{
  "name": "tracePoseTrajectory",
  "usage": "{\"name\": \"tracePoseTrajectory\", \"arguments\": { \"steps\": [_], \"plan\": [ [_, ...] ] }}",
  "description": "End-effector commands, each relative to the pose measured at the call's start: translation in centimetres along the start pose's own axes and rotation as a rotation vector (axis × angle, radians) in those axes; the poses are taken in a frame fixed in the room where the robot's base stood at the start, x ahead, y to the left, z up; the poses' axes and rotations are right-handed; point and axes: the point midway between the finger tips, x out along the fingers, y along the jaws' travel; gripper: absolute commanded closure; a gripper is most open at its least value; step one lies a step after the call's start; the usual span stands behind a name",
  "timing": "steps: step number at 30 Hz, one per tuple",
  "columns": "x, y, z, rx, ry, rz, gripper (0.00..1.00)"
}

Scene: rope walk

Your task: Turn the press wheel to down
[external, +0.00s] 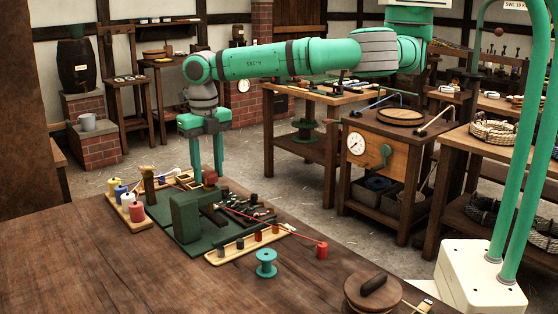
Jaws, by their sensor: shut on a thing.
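My gripper (207,179) points straight down over the far side of the dark green bench fixture (188,215) on the wooden table. Its two green fingers stand a little apart, shut on a small reddish-brown piece (210,177) at their tips. I cannot tell whether this piece is part of the press wheel. No wheel shape shows clearly there, and its up or down position cannot be read. The fixture's upright green block stands in front of the fingers, to their lower left.
A tray of coloured spools (128,204) is left of the fixture. A pale peg rack (250,244) is at its right, with a red cord running to a red spool (322,250). The front left tabletop is clear.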

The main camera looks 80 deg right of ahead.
Motion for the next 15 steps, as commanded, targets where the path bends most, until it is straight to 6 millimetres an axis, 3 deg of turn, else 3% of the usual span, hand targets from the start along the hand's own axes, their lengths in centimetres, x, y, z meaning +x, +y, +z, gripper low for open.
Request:
{"name": "tracePoseTrajectory", "arguments": {
  "steps": [15],
  "plan": [
    [-0.06, 0.05, -0.02, 0.177, 0.001, 0.002, 0.84]
  ]
}}
